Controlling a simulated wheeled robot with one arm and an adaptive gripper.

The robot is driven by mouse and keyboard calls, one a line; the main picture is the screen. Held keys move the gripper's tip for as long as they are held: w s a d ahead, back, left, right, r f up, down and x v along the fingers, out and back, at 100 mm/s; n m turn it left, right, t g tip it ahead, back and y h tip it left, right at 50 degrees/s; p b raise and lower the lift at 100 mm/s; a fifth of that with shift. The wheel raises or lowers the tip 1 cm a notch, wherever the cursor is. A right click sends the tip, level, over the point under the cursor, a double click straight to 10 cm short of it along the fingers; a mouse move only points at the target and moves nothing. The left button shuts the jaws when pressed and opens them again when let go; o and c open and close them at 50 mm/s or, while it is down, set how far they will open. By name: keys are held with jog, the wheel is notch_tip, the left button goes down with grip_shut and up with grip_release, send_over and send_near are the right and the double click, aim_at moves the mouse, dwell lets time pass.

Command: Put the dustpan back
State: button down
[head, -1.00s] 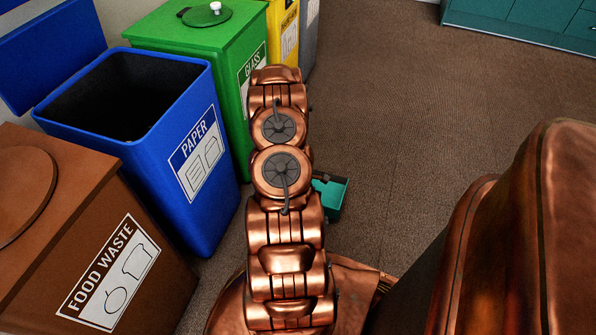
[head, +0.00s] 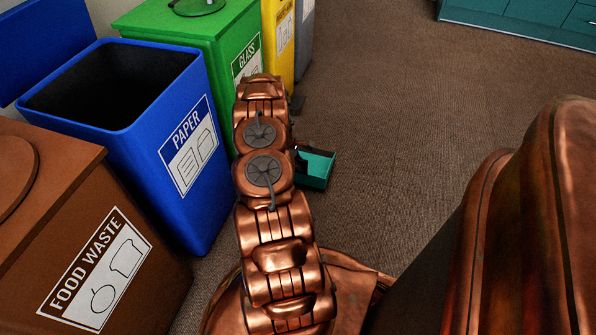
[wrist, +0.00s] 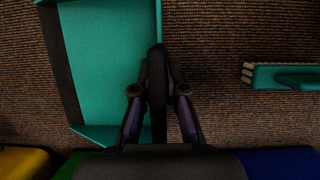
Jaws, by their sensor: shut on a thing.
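The dustpan (head: 316,168) is teal with a dark edge and shows just right of my arm in the head view. In the wrist view its teal pan (wrist: 108,65) fills the upper left, above the carpet. My gripper (wrist: 158,88) is shut on the dustpan's black handle, which runs between the two fingers. In the head view my arm hides the gripper and most of the handle. I cannot tell how high the dustpan is above the floor.
A teal brush (wrist: 285,76) with pale bristles lies right of the gripper in the wrist view. Brown food waste (head: 95,265), blue paper (head: 190,150), green glass (head: 225,50) and yellow (head: 281,35) bins line the left. Teal cabinets (head: 520,18) stand far back. Carpet (head: 400,120) between is clear.

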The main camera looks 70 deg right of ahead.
jog(key=f, duration=0.1)
jog(key=f+b, duration=0.1)
jog(key=w+d+f+b, duration=0.1)
jog(key=f, duration=0.1)
jog(key=shift+r, duration=0.2)
jog(key=shift+f, duration=0.15)
jog(key=c, duration=1.2)
grip_release()
jog(key=p+v, duration=0.3)
jog(key=v, duration=0.9)
